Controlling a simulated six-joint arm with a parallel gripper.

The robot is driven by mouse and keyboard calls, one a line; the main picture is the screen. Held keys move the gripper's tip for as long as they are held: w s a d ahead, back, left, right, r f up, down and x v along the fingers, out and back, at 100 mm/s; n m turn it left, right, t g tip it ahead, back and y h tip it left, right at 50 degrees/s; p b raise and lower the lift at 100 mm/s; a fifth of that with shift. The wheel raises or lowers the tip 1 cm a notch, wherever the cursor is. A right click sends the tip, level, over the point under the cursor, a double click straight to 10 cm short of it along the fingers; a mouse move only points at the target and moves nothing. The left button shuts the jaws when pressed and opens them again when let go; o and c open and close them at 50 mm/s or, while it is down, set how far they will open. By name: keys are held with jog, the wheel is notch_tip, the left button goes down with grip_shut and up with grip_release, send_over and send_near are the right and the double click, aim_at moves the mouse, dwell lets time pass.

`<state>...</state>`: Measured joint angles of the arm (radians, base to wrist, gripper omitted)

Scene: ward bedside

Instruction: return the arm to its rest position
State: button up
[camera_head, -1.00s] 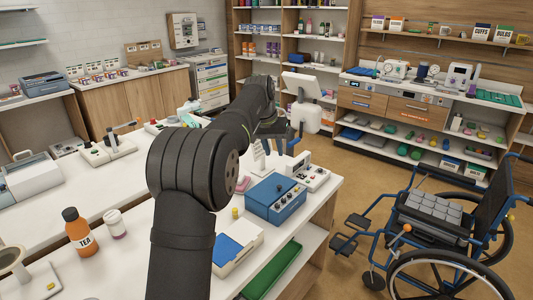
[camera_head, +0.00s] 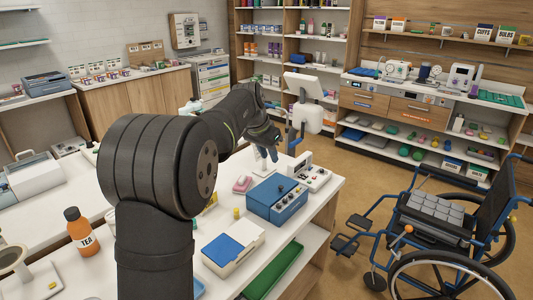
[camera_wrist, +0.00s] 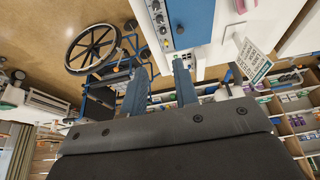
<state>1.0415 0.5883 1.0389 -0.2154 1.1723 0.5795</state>
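My arm rises from the bottom of the head view, bends at a large dark joint, and reaches back and right over the white counter (camera_head: 325,187). My gripper (camera_head: 267,153) shows small and partly hidden beyond the forearm, pointing down above the counter behind the blue box. In the wrist view, the two blue-grey fingers of my gripper (camera_wrist: 160,78) stand apart with nothing between them. The gripper is open and empty.
A blue box with knobs (camera_head: 276,198), a white device (camera_head: 309,173) and a white-and-blue case (camera_head: 233,247) stand on the counter. An orange tea bottle (camera_head: 82,233) is left of my arm. A wheelchair (camera_head: 435,220) stands on the floor at right.

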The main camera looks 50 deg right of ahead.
dwell(0.4)
jog(key=w+d+f+n+y, duration=0.1)
jog(key=d+n+y, duration=0.1)
jog(key=d+n, duration=0.5)
jog(key=shift+d+f+n+y, duration=0.25)
jog(key=shift+f+n+y, duration=0.1)
jog(key=shift+n, duration=1.05)
jog(key=shift+a, duration=0.1)
